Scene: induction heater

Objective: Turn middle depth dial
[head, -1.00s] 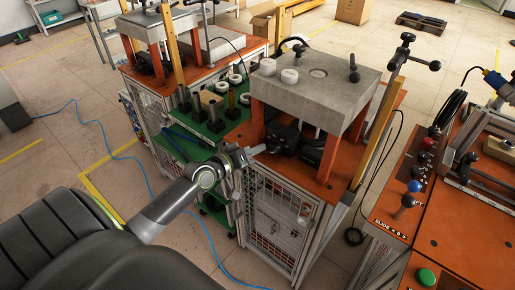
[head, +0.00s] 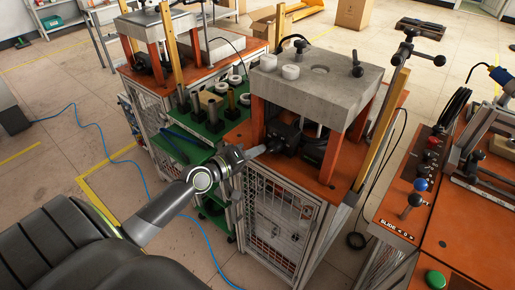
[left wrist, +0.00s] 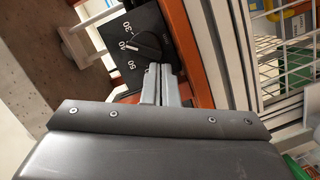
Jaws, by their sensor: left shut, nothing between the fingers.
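Whether the tips touch the knob I cannot tell. In the head view the same gripper (head: 262,149) points at the box from the left. My right gripper is not in view.
The concrete slab (head: 315,85) stands on orange posts (head: 357,120) close around the box. An orange table top (head: 315,180) lies below, over a wire-mesh cabinet (head: 275,215). A green shelf (head: 185,150) is left of it. A control panel (head: 410,205) stands at the right.

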